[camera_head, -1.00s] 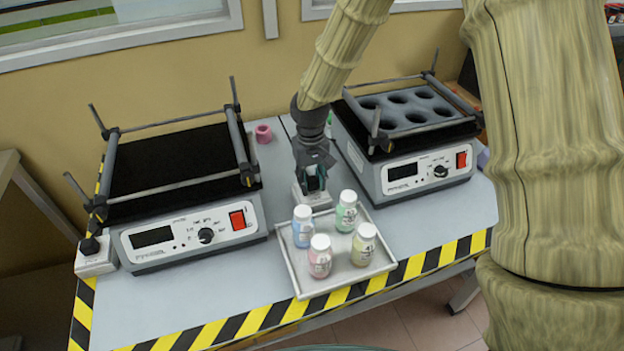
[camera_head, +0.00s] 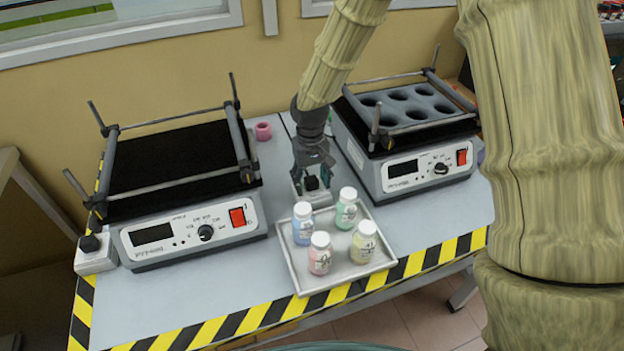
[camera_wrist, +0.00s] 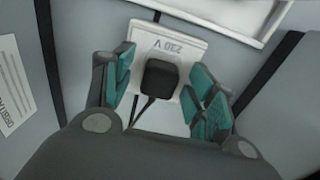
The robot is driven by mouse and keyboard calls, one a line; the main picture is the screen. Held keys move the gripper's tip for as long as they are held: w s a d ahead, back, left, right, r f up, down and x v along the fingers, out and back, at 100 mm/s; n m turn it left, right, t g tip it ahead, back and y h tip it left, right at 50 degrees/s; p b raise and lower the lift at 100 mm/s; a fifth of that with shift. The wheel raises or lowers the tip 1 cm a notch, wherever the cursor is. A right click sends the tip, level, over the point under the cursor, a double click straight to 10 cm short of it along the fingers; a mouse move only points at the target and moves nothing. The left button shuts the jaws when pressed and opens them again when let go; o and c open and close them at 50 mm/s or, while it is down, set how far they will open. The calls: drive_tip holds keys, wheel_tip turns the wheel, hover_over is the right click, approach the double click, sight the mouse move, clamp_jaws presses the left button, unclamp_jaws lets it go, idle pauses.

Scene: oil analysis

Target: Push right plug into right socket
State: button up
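The right plug (camera_head: 311,183) is black and stands at the right socket (camera_head: 318,199), a white block between the two machines. In the wrist view the plug (camera_wrist: 160,79) sits over the face of the socket (camera_wrist: 183,46), which is marked 230 V. How deep it sits is hard to tell. My gripper (camera_head: 312,178) is above the socket, pointing down. Its teal-padded fingers are spread on both sides of the plug, with gaps between pads and plug in the wrist view (camera_wrist: 165,88). A dark cable runs from the plug.
A tray (camera_head: 293,274) with several capped bottles stands just in front of the socket. The left machine (camera_head: 190,232) and the right machine (camera_head: 405,195) flank it. Another black plug (camera_head: 90,244) sits on the left socket (camera_head: 97,262). A pink ring (camera_head: 263,131) lies behind.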

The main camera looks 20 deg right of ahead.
wheel_tip(320, 180, up, 12)
idle(0.7)
idle(0.4)
